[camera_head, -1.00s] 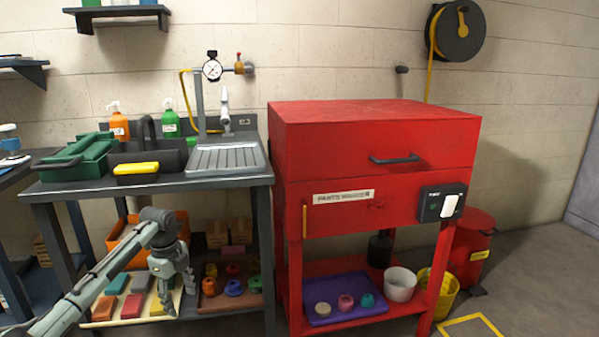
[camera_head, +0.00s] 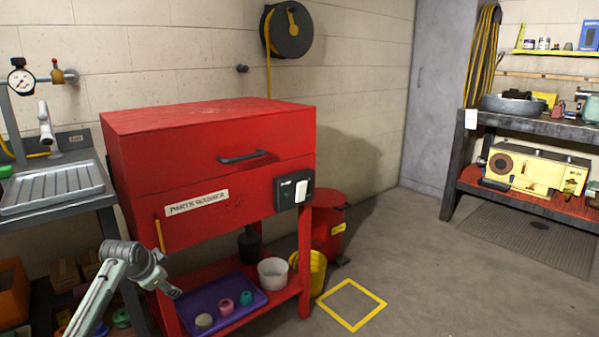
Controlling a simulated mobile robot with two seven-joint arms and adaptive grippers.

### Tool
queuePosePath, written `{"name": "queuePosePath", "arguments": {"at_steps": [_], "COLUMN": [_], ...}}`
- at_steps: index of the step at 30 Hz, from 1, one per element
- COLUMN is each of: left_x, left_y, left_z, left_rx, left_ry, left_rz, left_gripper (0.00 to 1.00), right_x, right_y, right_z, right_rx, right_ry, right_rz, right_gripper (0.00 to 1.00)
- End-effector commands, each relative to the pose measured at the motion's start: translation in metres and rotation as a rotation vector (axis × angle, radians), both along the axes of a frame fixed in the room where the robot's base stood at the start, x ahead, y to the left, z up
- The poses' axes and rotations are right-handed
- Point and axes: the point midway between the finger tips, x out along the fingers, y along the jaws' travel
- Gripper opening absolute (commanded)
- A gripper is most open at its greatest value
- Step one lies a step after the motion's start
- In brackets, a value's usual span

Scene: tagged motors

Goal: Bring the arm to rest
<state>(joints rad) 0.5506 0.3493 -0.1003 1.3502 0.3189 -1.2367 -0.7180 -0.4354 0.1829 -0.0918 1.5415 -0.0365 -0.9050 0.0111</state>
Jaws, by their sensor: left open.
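My left arm comes in from the lower left, and my left gripper (camera_head: 171,290) is at its end, in front of the left leg of the red parts washer (camera_head: 210,155). The gripper is small in the view and points down to the right. It is open, and I see nothing held in it. It is left of the purple tray (camera_head: 248,313) on the washer's lower shelf; I cannot tell the gap. My right gripper is not in view.
The purple tray holds small round parts. A sink bench (camera_head: 58,187) is at the left. Open floor (camera_head: 430,275) lies right of a yellow floor square (camera_head: 352,304). A workbench (camera_head: 540,124) stands at far right.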

Motion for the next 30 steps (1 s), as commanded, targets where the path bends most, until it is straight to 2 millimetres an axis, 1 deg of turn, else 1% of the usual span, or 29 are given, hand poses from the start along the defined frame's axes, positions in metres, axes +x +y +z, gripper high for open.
{"name": "queuePosePath", "arguments": {"at_steps": [1, 3, 6, 9, 10, 12, 14, 15, 17, 18, 20, 21, 23, 24, 26, 27, 29, 30], "left_x": [0.01, 0.023, 0.038, 0.049, 0.048, 0.029, 0.015, 0.005, -0.013, -0.026, -0.049, -0.067, -0.097, -0.119, -0.154, -0.177, -0.214, -0.24], "left_y": [0.013, 0.029, 0.047, 0.061, 0.061, 0.052, 0.046, 0.042, 0.036, 0.031, 0.023, 0.018, 0.01, 0.004, -0.005, -0.011, -0.019, -0.025], "left_z": [0.009, 0.023, 0.045, 0.069, 0.065, 0.025, -0.001, -0.019, -0.046, -0.066, -0.097, -0.118, -0.151, -0.173, -0.203, -0.222, -0.248, -0.265], "left_rx": [-0.015, -0.048, -0.105, -0.174, -0.189, -0.182, -0.18, -0.178, -0.176, -0.175, -0.173, -0.172, -0.169, -0.168, -0.167, -0.166, -0.164, -0.165], "left_ry": [-0.064, -0.16, -0.299, -0.438, -0.453, -0.39, -0.353, -0.329, -0.289, -0.259, -0.211, -0.177, -0.122, -0.084, -0.028, 0.009, 0.065, 0.103], "left_rz": [0.106, 0.24, 0.394, 0.509, 0.53, 0.52, 0.518, 0.517, 0.515, 0.515, 0.514, 0.513, 0.513, 0.513, 0.514, 0.515, 0.516, 0.518], "left_gripper": [0.56, 0.56, 0.56, 0.56, 0.56, 0.56, 0.56, 0.56, 0.56, 0.56, 0.56, 0.56, 0.56, 0.56, 0.56, 0.56, 0.56, 0.56], "right_x": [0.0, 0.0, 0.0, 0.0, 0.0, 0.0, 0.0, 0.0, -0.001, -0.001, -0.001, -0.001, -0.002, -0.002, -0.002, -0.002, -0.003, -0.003], "right_y": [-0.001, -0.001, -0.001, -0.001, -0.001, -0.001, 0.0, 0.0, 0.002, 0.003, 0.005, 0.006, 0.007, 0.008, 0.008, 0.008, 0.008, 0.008], "right_z": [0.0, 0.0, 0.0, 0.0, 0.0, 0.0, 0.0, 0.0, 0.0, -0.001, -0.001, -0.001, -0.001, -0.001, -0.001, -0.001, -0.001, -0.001], "right_rx": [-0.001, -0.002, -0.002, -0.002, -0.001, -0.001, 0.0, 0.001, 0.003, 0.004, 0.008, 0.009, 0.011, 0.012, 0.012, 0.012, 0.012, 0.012], "right_ry": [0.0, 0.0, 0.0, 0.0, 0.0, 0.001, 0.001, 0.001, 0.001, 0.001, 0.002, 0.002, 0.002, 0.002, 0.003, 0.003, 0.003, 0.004], "right_rz": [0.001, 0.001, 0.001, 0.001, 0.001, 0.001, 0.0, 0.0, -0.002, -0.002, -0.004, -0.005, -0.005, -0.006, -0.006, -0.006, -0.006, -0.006], "right_gripper": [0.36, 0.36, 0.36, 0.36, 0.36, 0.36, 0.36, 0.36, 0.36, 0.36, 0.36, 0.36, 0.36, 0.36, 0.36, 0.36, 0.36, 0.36]}}
